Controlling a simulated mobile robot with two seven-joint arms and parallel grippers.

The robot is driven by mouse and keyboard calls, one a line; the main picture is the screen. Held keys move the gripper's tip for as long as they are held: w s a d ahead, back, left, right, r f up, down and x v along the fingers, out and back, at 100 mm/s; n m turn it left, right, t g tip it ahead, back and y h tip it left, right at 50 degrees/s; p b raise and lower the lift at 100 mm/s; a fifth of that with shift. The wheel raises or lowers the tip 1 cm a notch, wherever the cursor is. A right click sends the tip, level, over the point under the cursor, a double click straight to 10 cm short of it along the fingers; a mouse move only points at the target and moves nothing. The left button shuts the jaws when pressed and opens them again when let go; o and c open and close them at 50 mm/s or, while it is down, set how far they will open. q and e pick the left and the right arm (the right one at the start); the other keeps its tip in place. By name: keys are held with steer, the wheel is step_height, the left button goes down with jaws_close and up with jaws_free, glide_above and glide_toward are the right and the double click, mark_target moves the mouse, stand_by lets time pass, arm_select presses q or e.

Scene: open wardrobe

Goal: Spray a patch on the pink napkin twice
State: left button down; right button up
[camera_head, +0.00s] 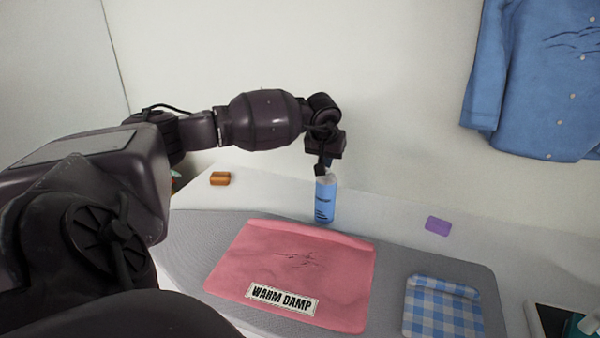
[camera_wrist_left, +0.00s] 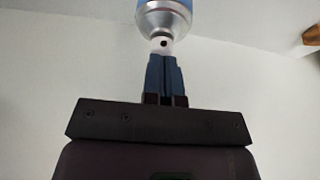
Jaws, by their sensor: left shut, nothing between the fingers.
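A blue spray can (camera_head: 325,200) with a silver top stands upright at the back edge of the grey mat, just behind the pink napkin. The pink napkin (camera_head: 345,280) lies flat on the mat, with dark crease-like marks in its middle and a "WARM DAMP" label near its front edge. My left gripper (camera_head: 321,170) points down at the can's top. In the left wrist view the gripper's fingers (camera_wrist_left: 164,75) are shut together, with the can's silver top and nozzle (camera_wrist_left: 163,40) right at their tips; whether they touch I cannot tell. My right gripper is not in view.
A blue checkered cloth (camera_head: 440,310) lies on the grey mat (camera_head: 480,275) at the right. An orange block (camera_head: 220,178) and a purple block (camera_head: 438,226) lie on the white surface behind. A blue shirt (camera_head: 540,75) hangs at the upper right.

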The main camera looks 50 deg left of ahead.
arm_select(q)
steer(key=shift+f, duration=0.3)
steer(key=shift+r, duration=1.2)
